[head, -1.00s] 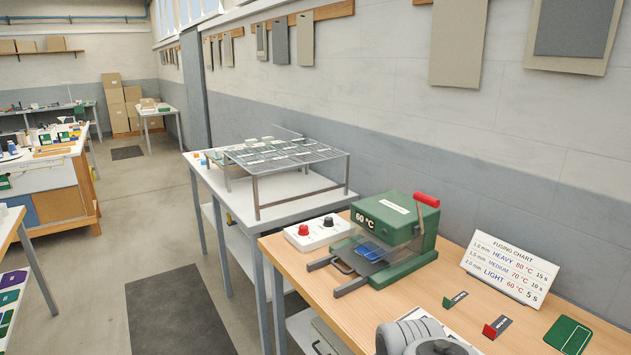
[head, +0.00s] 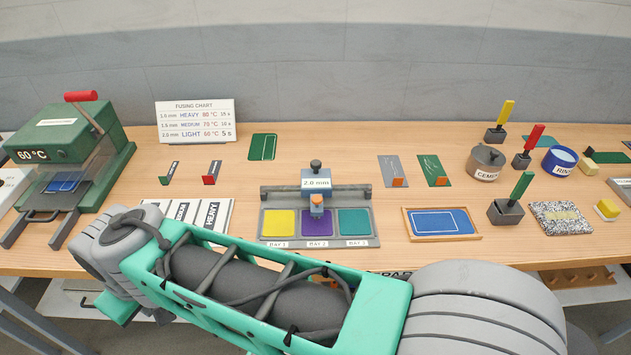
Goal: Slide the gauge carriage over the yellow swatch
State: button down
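The gauge carriage (head: 316,182) is a blue block with a dark knob on top and a "2.0 mm" label. It sits on a grey rail behind the swatch tray (head: 374,242), and its orange-tipped probe hangs over the purple swatch (head: 316,226) in the middle. The yellow swatch (head: 279,223) lies to the left and the green swatch (head: 354,222) to the right. "DAY" labels run along the tray's front. My arm crosses the lower part of the head view, in front of the bench. My gripper is not visible.
A green press (head: 52,130) stands at the left with a fusing chart (head: 198,121) beside it. A blue panel in a wooden frame (head: 440,224) lies right of the tray. Pots, brushes and blocks crowd the right. Bare wood lies behind the rail.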

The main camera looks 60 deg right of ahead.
aim_at(314, 180)
jog(key=z, duration=2.1)
